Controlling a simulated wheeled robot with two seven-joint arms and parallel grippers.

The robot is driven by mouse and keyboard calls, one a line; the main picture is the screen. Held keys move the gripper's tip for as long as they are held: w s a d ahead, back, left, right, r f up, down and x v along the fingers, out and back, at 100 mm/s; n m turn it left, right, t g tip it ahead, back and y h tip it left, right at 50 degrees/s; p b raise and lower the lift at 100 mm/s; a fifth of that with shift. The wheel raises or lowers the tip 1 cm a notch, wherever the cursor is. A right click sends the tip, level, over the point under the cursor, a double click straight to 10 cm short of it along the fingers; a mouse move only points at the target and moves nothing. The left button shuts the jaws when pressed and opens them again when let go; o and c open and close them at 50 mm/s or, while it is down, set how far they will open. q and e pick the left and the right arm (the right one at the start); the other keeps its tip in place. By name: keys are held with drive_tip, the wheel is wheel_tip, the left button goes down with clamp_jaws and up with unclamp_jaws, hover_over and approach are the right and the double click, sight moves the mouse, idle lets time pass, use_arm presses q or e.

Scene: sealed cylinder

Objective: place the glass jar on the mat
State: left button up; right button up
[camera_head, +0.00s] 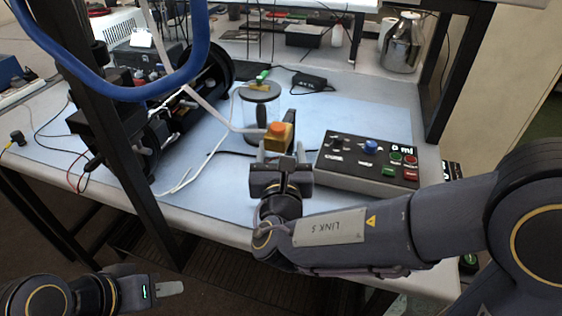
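The pale blue mat (355,108) covers much of the tabletop. My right gripper (281,150) is over the mat's front part, its fingers apart on either side of a yellow block with an orange top (279,133); I cannot tell whether they touch it. My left gripper (168,288) is low at the bottom left, away from the table, seen edge-on with nothing visible in it.
A grey control box (368,163) with knobs and buttons sits right of my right gripper. Black equipment (125,125), cables, a dark post and a blue tube (150,92) crowd the left.

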drive_tip(key=shift+w+f, duration=0.15)
drive_tip(key=shift+f, duration=0.75)
drive_tip(key=shift+w+f, duration=0.1)
drive_tip(key=shift+f, duration=0.75)
drive_tip(key=shift+b, duration=0.3)
drive_tip(key=shift+f, duration=0.2)
drive_tip(key=o, duration=1.5)
drive_tip(key=shift+r, duration=0.15)
drive_tip(key=shift+s, duration=0.2)
drive_tip(key=s+b, duration=0.1)
drive_tip(key=s, duration=1)
drive_tip(key=shift+s, duration=0.3)
